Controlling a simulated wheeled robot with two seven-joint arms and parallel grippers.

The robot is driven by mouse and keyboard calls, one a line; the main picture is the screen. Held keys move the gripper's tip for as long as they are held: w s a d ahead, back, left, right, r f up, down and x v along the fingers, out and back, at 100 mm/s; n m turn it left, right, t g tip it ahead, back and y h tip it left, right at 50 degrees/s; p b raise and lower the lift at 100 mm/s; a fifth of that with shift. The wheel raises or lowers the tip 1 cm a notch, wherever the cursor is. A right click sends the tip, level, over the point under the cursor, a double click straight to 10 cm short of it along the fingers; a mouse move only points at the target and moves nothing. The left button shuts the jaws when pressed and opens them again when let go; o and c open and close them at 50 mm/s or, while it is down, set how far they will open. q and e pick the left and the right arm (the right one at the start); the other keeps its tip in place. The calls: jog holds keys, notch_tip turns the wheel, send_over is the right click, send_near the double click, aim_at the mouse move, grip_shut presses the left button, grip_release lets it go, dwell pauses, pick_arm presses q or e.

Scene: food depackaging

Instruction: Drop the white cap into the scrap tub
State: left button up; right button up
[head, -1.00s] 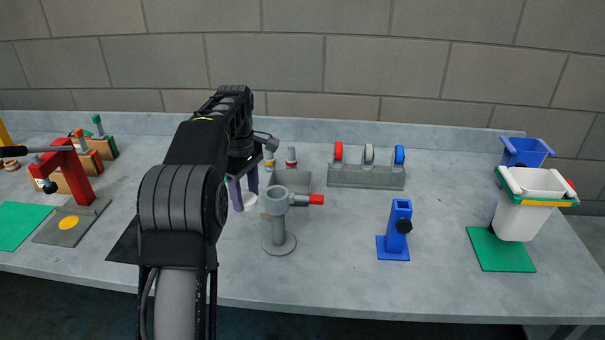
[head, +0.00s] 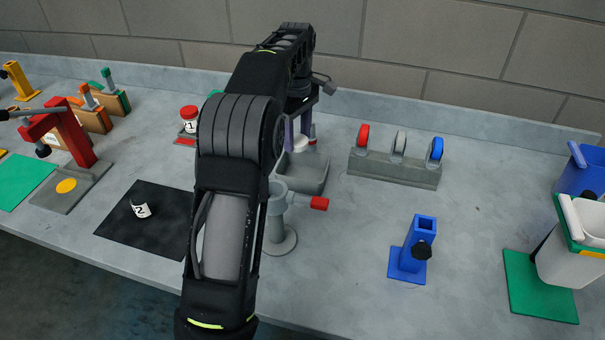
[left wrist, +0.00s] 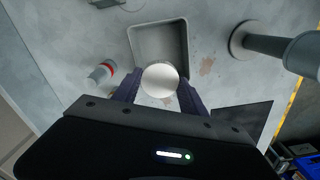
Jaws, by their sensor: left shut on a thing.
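The white cap (left wrist: 160,80) is round and sits between the purple fingers of my left gripper (head: 298,134). The gripper is shut on it. In the head view the cap (head: 297,147) shows as a pale disc below the fingers, partly behind my arm. A grey square open tub (head: 318,183), which I take as the scrap tub, stands just below it in the picture. In the left wrist view the tub (left wrist: 134,44) looks empty, and the cap overlaps its lower edge. The height of the cap above the tub is hard to tell. My right gripper is not in view.
A grey post stand (head: 276,238) with a red knob stands close in front of the tub. A grey rack (head: 395,172) with coloured discs is to the right. A blue stand (head: 410,262) and a white bin (head: 572,262) stand farther right. A black mat (head: 165,220) lies left.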

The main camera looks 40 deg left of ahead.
pick_arm(q)
jog(key=shift+f, duration=2.9)
jog(key=o, duration=1.5)
jog(key=shift+r, duration=0.1)
